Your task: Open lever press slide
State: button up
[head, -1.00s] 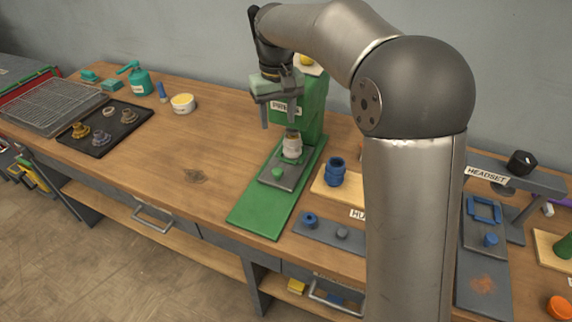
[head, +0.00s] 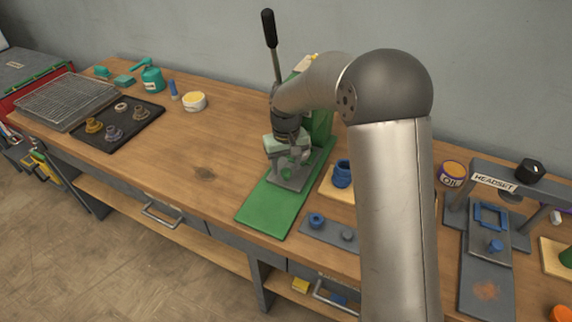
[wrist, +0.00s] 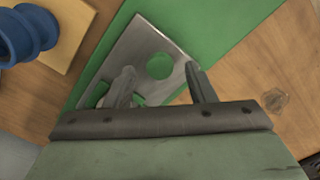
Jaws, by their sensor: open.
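The lever press stands on the bench with a long green base (head: 265,212) and a lever (head: 270,30) pointing up. Its grey slide plate (head: 287,186) lies on the base; in the wrist view the plate (wrist: 132,48) has a round hole showing green and a slot near one end. My gripper (head: 288,172) is low over the plate, open and empty. In the wrist view, my gripper's two fingers (wrist: 160,72) stand apart on either side of the hole. I cannot tell whether the fingertips touch the plate. My arm hides much of the press body.
A blue spool-like part (head: 342,174) on a wooden block stands right of the press, with a grey plate (head: 330,232) in front. A headset press (head: 495,183) is farther right. A black tray (head: 118,124) with several parts is left. The bench between tray and press is clear.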

jog(key=shift+f, duration=0.5)
grip_shut()
jog(key=s+a+b, duration=0.1)
jog(key=s+a, duration=0.1)
jog(key=s, duration=0.2)
jog(key=s+a+b, duration=0.2)
jog(key=s, duration=0.3)
jog(key=s+a+b, duration=0.1)
jog(key=s+a, duration=0.1)
jog(key=s, duration=0.2)
jog(key=shift+s+a, duration=0.2)
jog(key=shift+s, duration=0.1)
grip_release()
jog(key=shift+r, duration=0.1)
